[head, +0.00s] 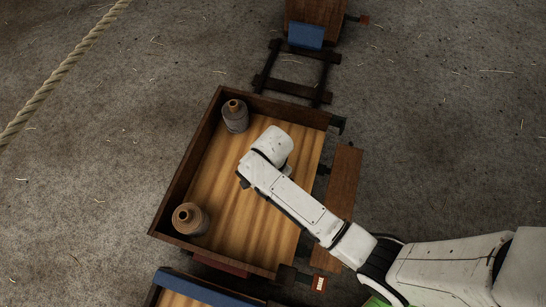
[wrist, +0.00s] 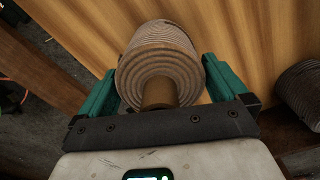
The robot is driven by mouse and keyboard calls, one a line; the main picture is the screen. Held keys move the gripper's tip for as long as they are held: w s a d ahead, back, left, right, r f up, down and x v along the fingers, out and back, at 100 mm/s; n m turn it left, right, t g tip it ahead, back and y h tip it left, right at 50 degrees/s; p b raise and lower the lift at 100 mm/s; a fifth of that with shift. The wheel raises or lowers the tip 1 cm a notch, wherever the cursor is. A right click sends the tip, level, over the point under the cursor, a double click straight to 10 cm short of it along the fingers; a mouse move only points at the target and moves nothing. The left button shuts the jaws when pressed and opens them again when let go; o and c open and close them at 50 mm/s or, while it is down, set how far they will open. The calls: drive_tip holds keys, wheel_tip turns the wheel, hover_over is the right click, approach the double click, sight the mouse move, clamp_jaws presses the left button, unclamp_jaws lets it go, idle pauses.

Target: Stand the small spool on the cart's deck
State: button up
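In the wrist view, the small spool (wrist: 158,58), grey and ridged with a brown core, sits between the teal fingers of my gripper (wrist: 160,72). Both fingers appear to press on its sides. The cart's wooden deck (wrist: 235,25) lies beyond it. In the head view, my arm reaches over the deck (head: 220,168) from the right; the fingers and held spool are hidden beneath the wrist. Whether the spool touches the deck cannot be told.
Dark raised walls edge the cart. A brown plank (head: 342,200) lies along its right side. The deck's middle left is clear.

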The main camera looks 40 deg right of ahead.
wheel_tip(320, 180, up, 12)
drive_tip(key=p, duration=0.5)
drive_tip(key=shift+r+p, duration=0.15)
drive_tip(key=shift+p, duration=0.2)
drive_tip(key=s+d+r+n, duration=0.2)
drive_tip(key=s+d+n, duration=0.2)
drive_tip(key=s+n, duration=0.3)
drive_tip(key=s+d+r+n+t, duration=0.1)
drive_tip(key=s+d+r+n, duration=0.2)
drive_tip(key=s+n, duration=0.5)
drive_tip(key=shift+d+r, duration=0.3)
drive_tip(key=shift+d, duration=0.1)
drive_tip(key=shift+s+f, duration=0.1)
drive_tip(key=shift+f, duration=0.05)
